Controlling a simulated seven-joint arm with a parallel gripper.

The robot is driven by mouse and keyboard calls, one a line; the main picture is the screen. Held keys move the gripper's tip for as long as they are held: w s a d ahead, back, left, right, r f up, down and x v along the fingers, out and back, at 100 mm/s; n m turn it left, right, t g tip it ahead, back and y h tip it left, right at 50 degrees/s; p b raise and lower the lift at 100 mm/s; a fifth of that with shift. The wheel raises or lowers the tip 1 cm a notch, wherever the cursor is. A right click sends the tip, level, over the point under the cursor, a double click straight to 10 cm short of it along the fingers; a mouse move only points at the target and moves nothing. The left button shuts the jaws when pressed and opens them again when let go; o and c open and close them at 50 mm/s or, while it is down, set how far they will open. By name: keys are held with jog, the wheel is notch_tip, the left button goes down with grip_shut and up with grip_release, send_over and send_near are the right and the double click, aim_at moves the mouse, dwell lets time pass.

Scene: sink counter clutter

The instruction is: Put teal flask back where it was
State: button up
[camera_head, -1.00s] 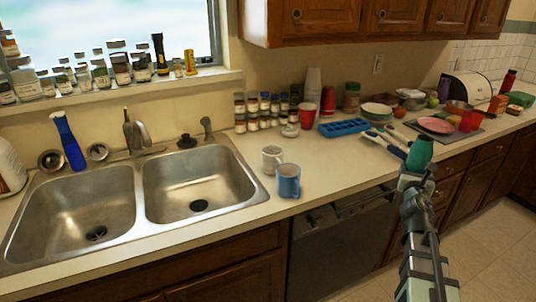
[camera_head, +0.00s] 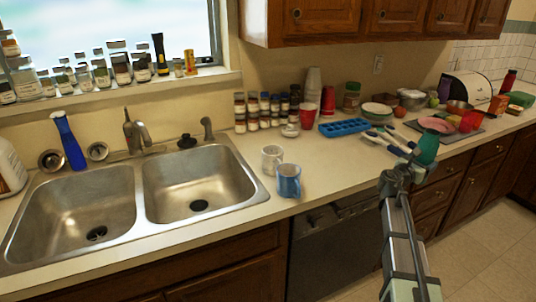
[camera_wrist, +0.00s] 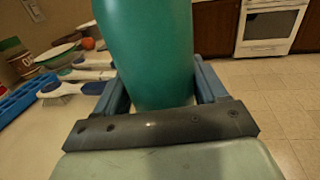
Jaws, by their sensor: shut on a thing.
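The teal flask (camera_head: 428,148) is in my gripper, at the front edge of the counter on the right of the head view. My gripper (camera_head: 411,166) is shut on it, coming from below and in front. In the wrist view the flask (camera_wrist: 150,50) fills the upper middle, with a blue finger of my gripper (camera_wrist: 160,88) on each side. The flask's lower end is hidden behind the gripper's dark bar. I cannot tell whether the flask touches the counter.
Blue-and-white utensils (camera_head: 382,141) lie just left of the flask. A pink plate (camera_head: 436,125) and a red cup (camera_head: 468,121) are behind it. A blue ice tray (camera_head: 343,127) is farther left. The counter front between the blue mug (camera_head: 288,181) and the utensils is clear.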

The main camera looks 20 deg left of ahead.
jog(key=w+a+r, duration=0.2)
jog(key=w+a, duration=0.2)
jog(key=a, duration=0.5)
jog(key=w+a+r, duration=0.2)
jog(key=w+a, duration=0.1)
jog(key=a, duration=0.6)
jog(key=w+a+r, duration=0.2)
jog(key=w+a, duration=0.2)
jog(key=a, duration=0.5)
jog(key=s+a+n+t+y, duration=0.15)
jog(key=s+a, duration=0.25)
jog(key=a, duration=1.2)
jog(key=s+a+n+y, duration=0.1)
jog(key=s+a+y, duration=0.15)
jog(key=a, duration=1.25)
jog(key=shift+s+a+f, duration=0.1)
jog(key=shift+s+f, duration=0.05)
jog(key=shift+f, duration=2.1)
jog(key=shift+s+f, duration=0.15)
jog(key=shift+f, duration=2.1)
jog(key=shift+f, duration=0.1)
jog(key=o, duration=0.9)
